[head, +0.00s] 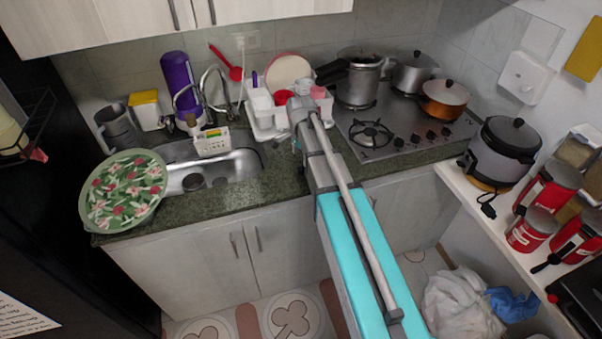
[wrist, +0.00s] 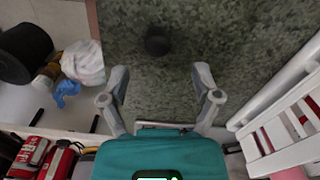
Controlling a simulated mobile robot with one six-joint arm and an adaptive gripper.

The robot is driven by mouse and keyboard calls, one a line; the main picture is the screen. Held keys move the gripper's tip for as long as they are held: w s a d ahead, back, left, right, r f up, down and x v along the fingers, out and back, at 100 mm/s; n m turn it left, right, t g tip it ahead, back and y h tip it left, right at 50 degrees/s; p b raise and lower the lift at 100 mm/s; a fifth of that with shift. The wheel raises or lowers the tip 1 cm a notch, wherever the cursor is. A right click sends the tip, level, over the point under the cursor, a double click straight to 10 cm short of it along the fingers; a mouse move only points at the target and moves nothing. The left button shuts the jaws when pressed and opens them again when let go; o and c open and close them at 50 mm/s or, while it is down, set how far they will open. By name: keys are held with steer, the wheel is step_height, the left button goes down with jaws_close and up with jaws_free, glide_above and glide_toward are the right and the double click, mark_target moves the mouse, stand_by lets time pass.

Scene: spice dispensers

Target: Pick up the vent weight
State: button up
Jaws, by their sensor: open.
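A small dark round piece, which looks like the vent weight (wrist: 157,41), sits on the green speckled counter (wrist: 225,30) in the wrist view. I cannot make out its finer shape. My gripper (wrist: 160,74) is open and empty, with its two grey fingers spread wide. The piece lies beyond the fingertips, roughly midway between them, and does not touch either finger. In the head view I cannot find the piece. My arm crosses the front of the counter there and hides part of it.
A white dish rack (wrist: 285,125) stands to the right in the wrist view. In the head view, the steel stove (head: 372,137) carries a pressure cooker (head: 358,86) and other pots to the right of my arm. The sink (head: 235,168) and a floral tray (head: 124,190) are to its left.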

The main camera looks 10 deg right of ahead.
mark_target(301, 167)
stand_by(0.3)
steer(key=shift+s+f+b, duration=0.15)
steer(key=shift+f+b, duration=2.45)
steer(key=shift+b, duration=0.05)
jaws_close()
steer(key=shift+r, duration=0.2)
step_height(301, 167, up, 3)
steer(key=p, duration=0.3)
steer(key=shift+f, duration=0.1)
steer(key=s+r+p, duration=1)
steer(key=s, duration=0.4)
steer(key=shift+f, duration=0.2)
